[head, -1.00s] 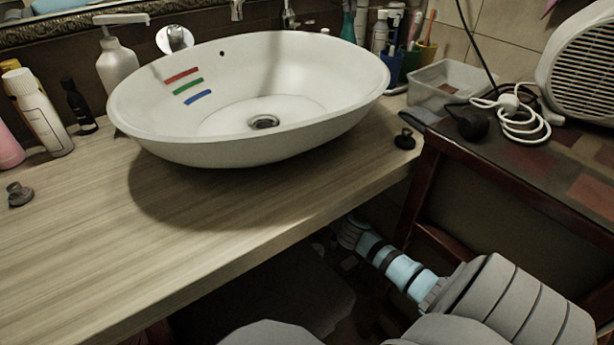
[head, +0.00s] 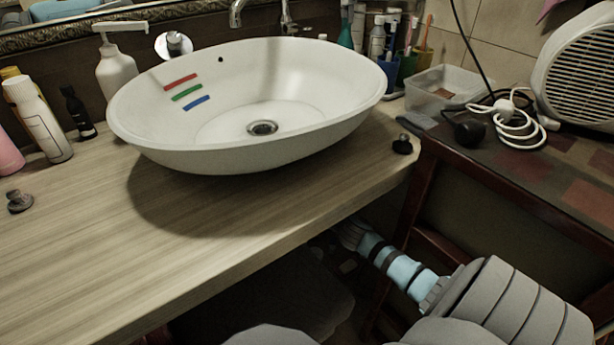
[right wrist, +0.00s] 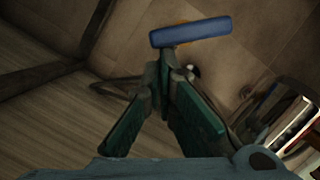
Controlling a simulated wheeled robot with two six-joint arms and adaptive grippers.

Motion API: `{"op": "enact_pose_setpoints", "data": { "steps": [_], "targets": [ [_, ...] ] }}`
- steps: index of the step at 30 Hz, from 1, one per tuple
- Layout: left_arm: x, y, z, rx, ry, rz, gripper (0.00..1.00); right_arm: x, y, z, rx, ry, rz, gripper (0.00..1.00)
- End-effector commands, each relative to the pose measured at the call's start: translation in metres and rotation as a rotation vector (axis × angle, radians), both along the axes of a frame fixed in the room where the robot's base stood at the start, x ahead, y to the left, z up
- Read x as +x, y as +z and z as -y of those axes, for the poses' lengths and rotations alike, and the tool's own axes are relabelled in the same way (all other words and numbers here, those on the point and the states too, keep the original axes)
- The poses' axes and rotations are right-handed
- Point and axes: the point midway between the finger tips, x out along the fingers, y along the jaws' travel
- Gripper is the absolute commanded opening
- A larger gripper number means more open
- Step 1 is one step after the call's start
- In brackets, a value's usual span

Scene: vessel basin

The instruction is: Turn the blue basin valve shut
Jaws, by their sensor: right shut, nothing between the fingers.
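In the right wrist view, a flat blue valve handle (right wrist: 190,31) lies just beyond my right gripper's fingertips (right wrist: 167,66). It runs nearly level across the picture, its right end slightly higher. A little orange shows behind its middle. The green-padded fingers come together at their tips and are shut with nothing between them. I cannot tell whether they touch the handle. In the head view, my right arm reaches under the counter, and its gripper and the valve are hidden there. The white oval basin (head: 250,148) stands on the counter. My left gripper is not in view.
The wooden counter (head: 90,240) overhangs my right arm, with its front edge close above. A dark wooden side table (head: 500,175) stands at the right. A shiny metal part (right wrist: 290,135) is at the wrist view's lower right. Bottles stand left of the basin.

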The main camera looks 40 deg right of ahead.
Motion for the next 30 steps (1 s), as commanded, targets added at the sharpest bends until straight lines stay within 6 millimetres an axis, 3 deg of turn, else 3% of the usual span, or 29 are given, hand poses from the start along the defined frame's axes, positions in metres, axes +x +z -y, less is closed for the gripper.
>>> {"op": "enact_pose_setpoints", "data": {
  "steps": [30],
  "targets": [
    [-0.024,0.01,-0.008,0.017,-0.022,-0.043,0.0,-0.001,0.0,0.008,0.159,-0.002,0.015,0.0]
  ]
}}
